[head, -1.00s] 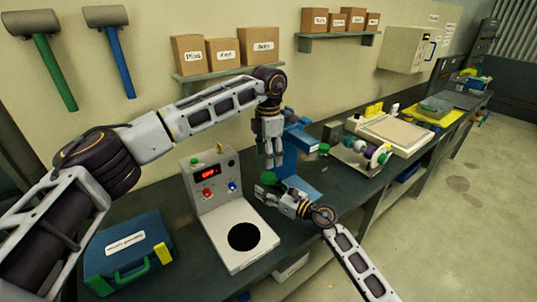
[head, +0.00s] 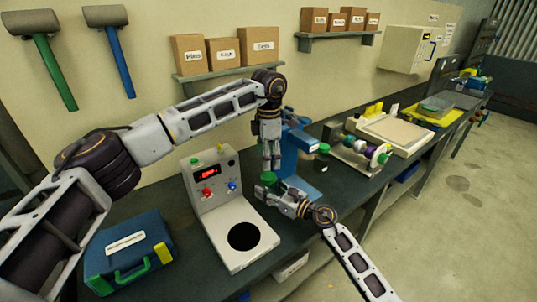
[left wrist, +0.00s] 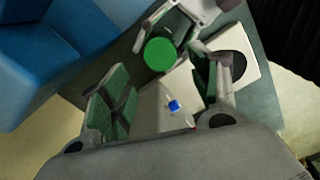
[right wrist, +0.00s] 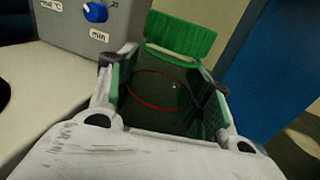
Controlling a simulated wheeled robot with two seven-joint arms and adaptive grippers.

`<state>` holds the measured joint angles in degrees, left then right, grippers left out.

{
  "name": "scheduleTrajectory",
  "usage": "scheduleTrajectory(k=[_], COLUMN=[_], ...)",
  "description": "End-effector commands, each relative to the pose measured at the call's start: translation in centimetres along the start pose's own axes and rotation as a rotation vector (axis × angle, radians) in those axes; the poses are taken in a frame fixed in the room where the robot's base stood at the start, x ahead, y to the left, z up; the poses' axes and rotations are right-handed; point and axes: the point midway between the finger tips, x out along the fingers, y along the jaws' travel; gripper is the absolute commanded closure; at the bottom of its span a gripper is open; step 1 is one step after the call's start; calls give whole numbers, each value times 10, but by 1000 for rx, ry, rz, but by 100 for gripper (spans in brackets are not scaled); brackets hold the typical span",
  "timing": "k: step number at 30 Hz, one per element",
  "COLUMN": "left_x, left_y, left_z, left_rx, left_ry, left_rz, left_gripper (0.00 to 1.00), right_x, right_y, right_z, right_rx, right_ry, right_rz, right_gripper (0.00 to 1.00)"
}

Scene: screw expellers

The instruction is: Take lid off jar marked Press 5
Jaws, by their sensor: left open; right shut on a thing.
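A dark see-through jar (right wrist: 165,92) with a green lid (right wrist: 180,38) is between the fingers of my right gripper (head: 272,193), which is shut on it. The lid is on the jar and shows in the head view (head: 267,178) and the left wrist view (left wrist: 160,54). My left gripper (head: 271,167) points down just above the lid, open and empty; the lid shows beyond its fingertips. I see no readable label on the jar. Another jar (head: 322,157) with a dark body and green top stands on the bench to the right of the blue press (head: 300,150).
A grey heater-like device with a red display (head: 207,173) and a round black plate (head: 243,237) stands left of the grippers. A blue case (head: 128,255) lies at the front left. A machine with rollers (head: 365,152) stands farther right.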

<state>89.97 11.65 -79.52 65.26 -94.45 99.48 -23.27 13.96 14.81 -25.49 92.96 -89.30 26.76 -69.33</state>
Motion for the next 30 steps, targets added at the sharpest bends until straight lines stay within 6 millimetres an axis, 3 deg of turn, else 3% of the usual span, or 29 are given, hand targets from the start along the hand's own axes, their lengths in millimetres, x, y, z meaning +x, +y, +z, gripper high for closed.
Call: scheduleTrajectory(k=[18, 30], left_x=[63, 72], left_y=[0, 0], left_z=[0, 0], left_rx=[-1, 0], left_ry=[0, 0], left_rz=[0, 0], left_gripper=[39, 39], right_x=[0, 0], right_y=[0, 0], right_z=[0, 0], right_rx=[0, 0], right_ry=[0, 0], right_rz=[0, 0], right_gripper=[100, 100])
